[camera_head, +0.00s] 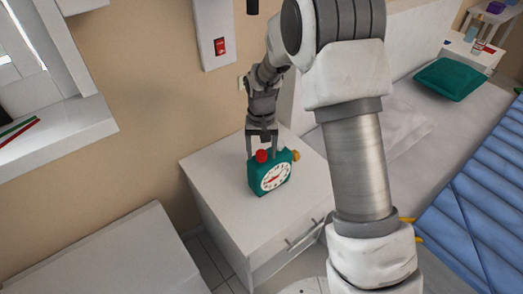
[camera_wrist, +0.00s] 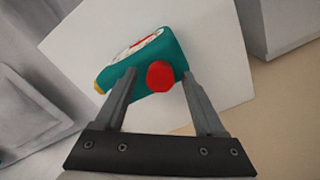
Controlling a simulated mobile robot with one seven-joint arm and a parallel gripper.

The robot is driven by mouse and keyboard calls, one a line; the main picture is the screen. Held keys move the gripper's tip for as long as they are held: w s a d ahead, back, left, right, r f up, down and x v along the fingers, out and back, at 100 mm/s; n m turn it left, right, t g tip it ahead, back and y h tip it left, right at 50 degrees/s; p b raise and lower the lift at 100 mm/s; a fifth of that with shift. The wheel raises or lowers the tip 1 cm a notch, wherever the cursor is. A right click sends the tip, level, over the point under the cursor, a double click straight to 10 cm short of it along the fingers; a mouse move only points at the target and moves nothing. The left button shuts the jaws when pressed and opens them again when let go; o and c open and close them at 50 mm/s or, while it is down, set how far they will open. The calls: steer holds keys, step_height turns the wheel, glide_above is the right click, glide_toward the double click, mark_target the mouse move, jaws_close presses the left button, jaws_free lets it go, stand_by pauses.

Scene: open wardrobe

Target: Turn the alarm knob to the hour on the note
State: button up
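A teal alarm clock (camera_head: 268,174) with a white dial and red hands stands upright on a white nightstand (camera_head: 226,172). A red knob (camera_head: 262,156) is on its top and a yellow knob (camera_head: 296,155) on its right side. My gripper (camera_head: 262,150) points down over the clock. In the wrist view, my gripper (camera_wrist: 154,84) is open, with its fingers wide apart. The red knob (camera_wrist: 160,76) lies between them with gaps. The teal body (camera_wrist: 170,48) is behind the fingers; whether they touch it is unclear. I cannot make out a note.
A white panel with a red switch (camera_head: 219,46) is on the beige wall behind. A bed with a blue cover (camera_head: 485,190) and green pillow (camera_head: 450,79) is at the right. A white surface (camera_head: 120,262) is at lower left. My arm hides part of the nightstand's right side.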

mark_target(262, 153)
step_height(262, 153, up, 18)
steer(key=p, duration=0.4)
steer(key=shift+f, duration=0.25)
steer(key=s+d+r+t+p, duration=0.1)
steer(key=s+d+r+p, duration=0.2)
steer(key=s+r, duration=0.4)
steer(key=s+d+r+t+p, duration=0.2)
steer(key=s+d+r+p, duration=0.15)
steer(key=r, duration=0.55)
steer(key=s+d+r+t+p, duration=0.1)
steer(key=s+d+r+p, duration=0.1)
steer(key=s, duration=0.5)
steer(key=s+d+r+t+p, duration=0.1)
steer(key=s+r, duration=0.3)
steer(key=s, duration=0.4)
steer(key=shift+s+d+r+t+p, duration=0.3)
steer(key=shift+d+p, duration=0.35)
steer(key=shift+p, duration=0.15)
